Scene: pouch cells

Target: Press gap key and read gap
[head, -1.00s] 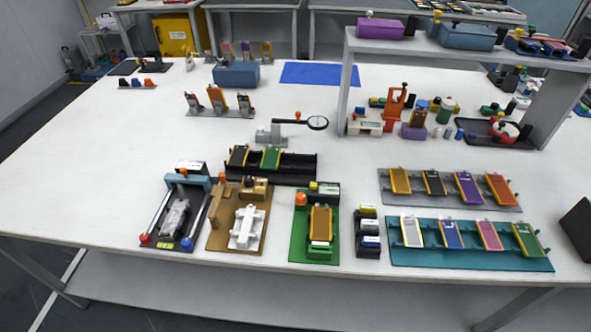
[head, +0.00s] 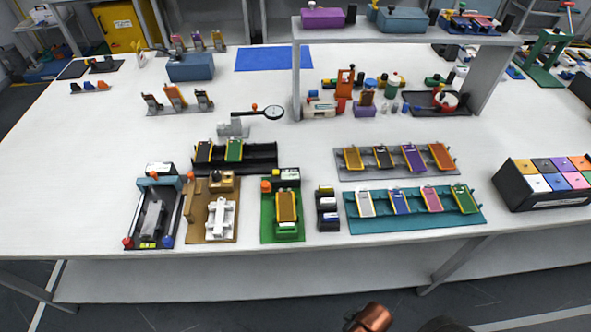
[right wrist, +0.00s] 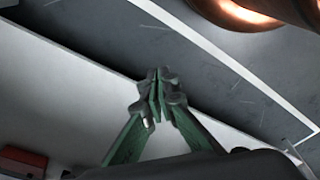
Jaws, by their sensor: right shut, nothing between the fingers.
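No label for the gap key is legible. A black fixture (head: 137,222) with a blue bridge, a small display, and red and blue knobs stands at the front left of the table and holds a grey cell-like part (head: 152,218). I cannot tell which key is the gap key. My right gripper (right wrist: 157,92) is shut and empty, apart from these fixtures. My left gripper is out of view.
A dark rack (head: 262,166), a grey tray (head: 345,174) and a teal tray (head: 352,222) hold coloured cells. A dial gauge (head: 273,112) stands behind. A shelf (head: 400,29) rises at the back right.

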